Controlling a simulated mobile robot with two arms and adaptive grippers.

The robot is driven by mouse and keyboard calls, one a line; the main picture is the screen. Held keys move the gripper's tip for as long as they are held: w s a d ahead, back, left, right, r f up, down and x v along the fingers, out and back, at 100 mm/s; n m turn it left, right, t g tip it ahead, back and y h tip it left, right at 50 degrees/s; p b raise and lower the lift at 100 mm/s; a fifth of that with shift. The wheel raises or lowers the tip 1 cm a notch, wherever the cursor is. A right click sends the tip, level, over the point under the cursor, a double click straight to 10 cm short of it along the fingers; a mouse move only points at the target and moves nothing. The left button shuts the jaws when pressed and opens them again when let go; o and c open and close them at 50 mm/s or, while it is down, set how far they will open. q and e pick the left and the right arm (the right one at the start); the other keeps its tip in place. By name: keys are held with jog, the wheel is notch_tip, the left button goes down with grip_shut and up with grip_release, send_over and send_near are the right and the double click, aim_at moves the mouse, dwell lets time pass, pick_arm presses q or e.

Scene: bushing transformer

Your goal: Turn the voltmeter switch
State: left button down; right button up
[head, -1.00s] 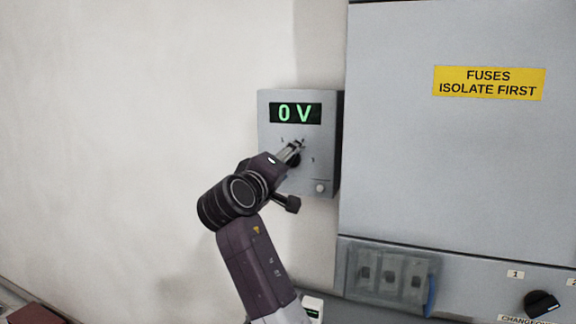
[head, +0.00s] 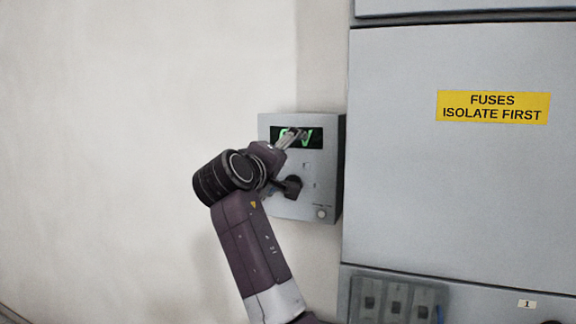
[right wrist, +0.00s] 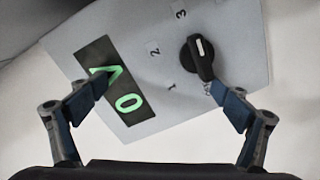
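The voltmeter (head: 330,165) is a grey wall box with a green display, in the head view's middle. The display reads 0 V in the right wrist view (right wrist: 117,88). The black switch knob (right wrist: 200,58) has a white mark; labels 1, 2 and 3 are beside it. I cannot tell which label it points to. My right gripper (head: 293,137) is in front of the display in the head view. In the right wrist view it is open (right wrist: 160,86), one fingertip over the display, the other at the knob's lower end; contact is unclear. My left gripper is not in view.
A large grey cabinet (head: 440,190) with a yellow fuse label (head: 493,107) stands just right of the voltmeter. Below it is a panel with fuse-like blocks (head: 397,300). The wall to the left (head: 100,130) is bare.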

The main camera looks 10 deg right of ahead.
jog(key=shift+s+a+r, duration=0.15)
jog(key=shift+s+r, duration=0.1)
jog(key=shift+r, duration=0.25)
jog(key=shift+s+a+r, duration=0.1)
jog(key=shift+s+r, duration=0.15)
jog(key=shift+r, duration=0.25)
jog(key=shift+c, duration=1.1)
jog(key=shift+a+f, duration=0.15)
jog(key=shift+a, duration=0.05)
jog(key=shift+c, duration=0.7)
jog(key=shift+s+a+f+b, duration=0.2)
jog(key=shift+b, duration=0.3)
jog(key=shift+c, duration=0.4)
jog(key=b+v, duration=0.2)
jog(key=v, duration=0.6)
jog(key=shift+s+d+f, duration=0.2)
jog(key=shift+s+d, duration=0.15)
jog(key=shift+s, duration=0.1)
